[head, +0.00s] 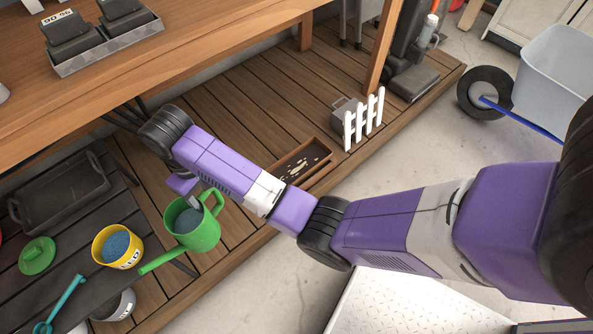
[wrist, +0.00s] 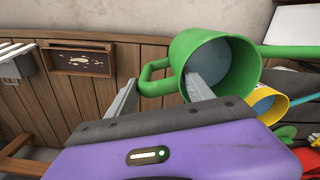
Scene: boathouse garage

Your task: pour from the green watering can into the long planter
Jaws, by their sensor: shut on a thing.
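The green watering can (head: 203,238) is near the lower left in the head view, its spout toward the lower left. A grey-blue fill shows inside. It also shows large in the wrist view (wrist: 236,75). My gripper (head: 207,196) is shut on the can's handle; in the wrist view my two fingers (wrist: 160,95) lie on either side of it. I cannot tell whether the can's base touches anything. The long planter (head: 322,177), a brown box with dark soil and pale specks, sits on the wooden deck. It also shows at the wrist view's upper left (wrist: 76,43). My arm partly hides it in the head view.
A dark slatted table (head: 72,232) at left holds a yellow pot (head: 120,262), a green lid (head: 37,256) and a black tray (head: 60,193). A white picket piece (head: 364,122) stands right of the planter. A wooden bench (head: 200,60) overhangs the deck. A wheelbarrow (head: 550,75) stands far right.

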